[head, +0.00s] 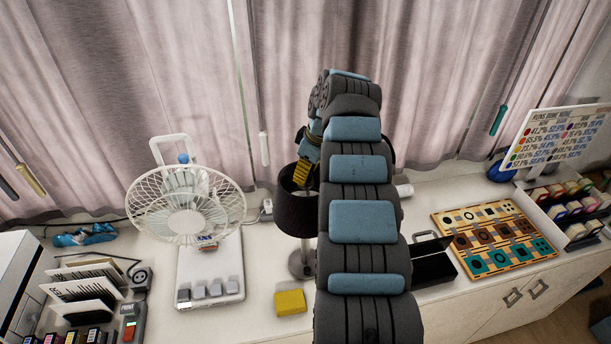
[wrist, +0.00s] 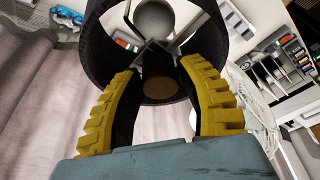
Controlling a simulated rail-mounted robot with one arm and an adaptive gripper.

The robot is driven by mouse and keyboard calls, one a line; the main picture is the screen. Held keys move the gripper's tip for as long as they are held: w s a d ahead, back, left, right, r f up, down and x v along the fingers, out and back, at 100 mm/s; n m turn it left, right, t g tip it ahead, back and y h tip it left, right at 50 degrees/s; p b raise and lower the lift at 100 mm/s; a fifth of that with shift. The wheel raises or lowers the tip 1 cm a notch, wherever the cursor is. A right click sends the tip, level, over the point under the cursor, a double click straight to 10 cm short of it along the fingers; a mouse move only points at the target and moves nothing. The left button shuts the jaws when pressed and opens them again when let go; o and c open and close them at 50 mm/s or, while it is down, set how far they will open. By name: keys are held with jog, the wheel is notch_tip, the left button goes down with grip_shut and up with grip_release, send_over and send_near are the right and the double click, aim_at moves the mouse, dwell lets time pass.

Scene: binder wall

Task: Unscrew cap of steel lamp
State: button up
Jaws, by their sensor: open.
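The lamp with a dark cylindrical shade (head: 297,213) and a round steel base (head: 302,264) stands on the white counter, partly behind my arm. My gripper (head: 304,172) is at the top of the shade, and my arm hides part of it. In the wrist view, the yellow-padded fingers of my gripper (wrist: 158,76) are open and reach toward the shade's opening. The dark shade (wrist: 95,50) rings the fingertips. Inside its outline are a brownish round part (wrist: 160,88), metal struts and a grey round part (wrist: 154,19). I cannot tell which part is the cap.
A white fan (head: 186,205) stands left of the lamp. A yellow block (head: 290,302) lies in front of it. A dark open case (head: 433,268) and a patterned board (head: 492,240) are to the right. Curtains (head: 190,80) hang close behind.

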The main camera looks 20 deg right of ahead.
jog(key=shift+f+m+b, duration=0.35)
jog(key=shift+m+b, duration=0.35)
jog(key=shift+b, duration=1.95)
